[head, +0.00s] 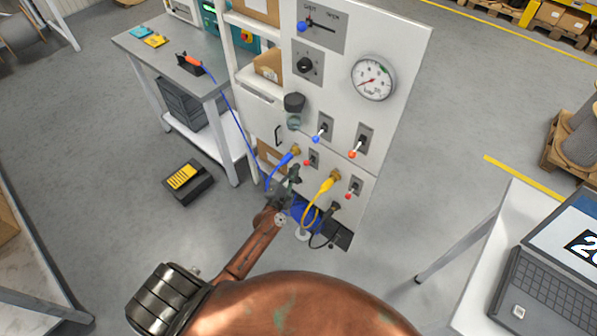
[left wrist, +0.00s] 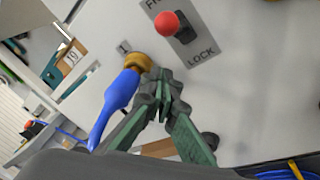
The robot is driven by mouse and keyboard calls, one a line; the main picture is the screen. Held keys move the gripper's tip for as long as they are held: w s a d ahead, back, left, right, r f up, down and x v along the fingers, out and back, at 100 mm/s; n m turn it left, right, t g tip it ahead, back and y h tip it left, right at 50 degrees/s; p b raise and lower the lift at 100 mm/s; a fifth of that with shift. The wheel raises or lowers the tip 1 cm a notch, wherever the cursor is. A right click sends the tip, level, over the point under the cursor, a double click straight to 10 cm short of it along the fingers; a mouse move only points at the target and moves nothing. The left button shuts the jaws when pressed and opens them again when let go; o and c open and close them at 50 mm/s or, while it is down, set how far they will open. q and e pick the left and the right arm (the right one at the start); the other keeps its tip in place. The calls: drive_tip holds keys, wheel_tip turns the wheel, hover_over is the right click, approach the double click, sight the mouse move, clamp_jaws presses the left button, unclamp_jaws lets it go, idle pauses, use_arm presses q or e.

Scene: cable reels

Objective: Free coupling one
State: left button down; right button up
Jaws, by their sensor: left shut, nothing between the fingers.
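Coupling one is a brass collar (left wrist: 140,61) under the label 1, with a blue plug (left wrist: 122,90) and hose. In the head view the blue plug (head: 285,161) sits at the panel's lower left. A red-knobbed lever (left wrist: 168,23) stands beside it on a plate with LOCK at one end; the other word is cut off. I cannot tell which way the lever is set. My left gripper (left wrist: 164,88) is shut and empty, its green-sided fingers right beside the brass collar; contact is unclear. It also shows in the head view (head: 292,178), just below the plug. My right gripper is not in view.
A yellow plug (head: 330,183) with its own red-knobbed lever (head: 349,195) is to the right on the panel (head: 390,115). Above are blue and orange levers and a gauge (head: 373,80). A grey bench (head: 165,60) stands left, a laptop table (head: 480,235) right.

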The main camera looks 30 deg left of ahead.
use_arm(q)
drive_tip(key=s+r, duration=0.2)
drive_tip(key=s, duration=0.7)
drive_tip(key=shift+s+p, duration=0.2)
drive_tip(key=shift+p, duration=0.2)
drive_tip(key=s+d+f+m+g+h+b, duration=0.1)
drive_tip(key=s+f+m+g, duration=0.3)
drive_tip(key=f, duration=0.8)
drive_tip(key=s+d+f+m+g, duration=0.1)
drive_tip(key=s+f+m, duration=0.5)
drive_tip(key=f, duration=0.5)
drive_tip(key=s+d+f+m+g+h+b, duration=0.1)
drive_tip(key=s+f+m+g, duration=0.35)
drive_tip(key=f, duration=0.75)
drive_tip(key=s+f+m+g, duration=0.2)
drive_tip(key=s+f+m, duration=0.2)
drive_tip(key=s, duration=0.8)
drive_tip(key=s+f+m+g+b, duration=0.1)
drive_tip(key=s+f+m+g, duration=0.2)
drive_tip(key=s+f, duration=0.6)
drive_tip(key=s+d+f+m+g+b, duration=0.1)
drive_tip(key=s+f+m, duration=0.5)
drive_tip(key=s, duration=0.9)
drive_tip(key=shift+s+f+g+y, duration=0.35)
drive_tip(key=shift+f+g, duration=0.15)
drive_tip(key=shift+g, duration=0.35)
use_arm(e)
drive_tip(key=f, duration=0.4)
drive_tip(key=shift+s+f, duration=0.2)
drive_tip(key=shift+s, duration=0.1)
